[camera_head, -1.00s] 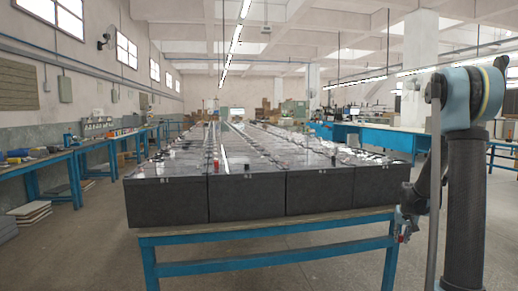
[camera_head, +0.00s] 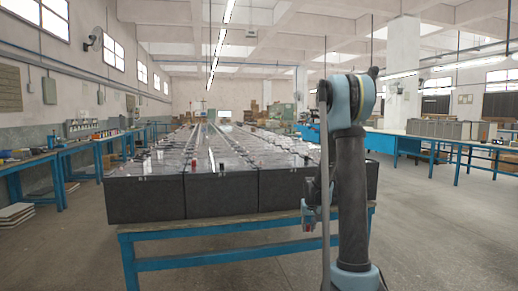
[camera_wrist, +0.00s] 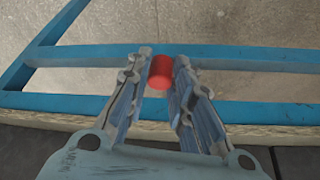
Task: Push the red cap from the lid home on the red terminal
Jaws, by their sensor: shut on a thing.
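My gripper (camera_wrist: 161,76) is shut on the red cap (camera_wrist: 160,72), which sits between the fingertips with the floor and table frame below it. In the head view my gripper (camera_head: 307,222) hangs low at the front right of the battery table, partly behind my arm.
Rows of dark batteries stand on a blue-framed table; its front edge (camera_head: 230,224) lies just behind my gripper. Blue workbenches (camera_head: 30,168) line the left wall, with another (camera_head: 405,145) at the right. The floor (camera_head: 430,230) at right is clear.

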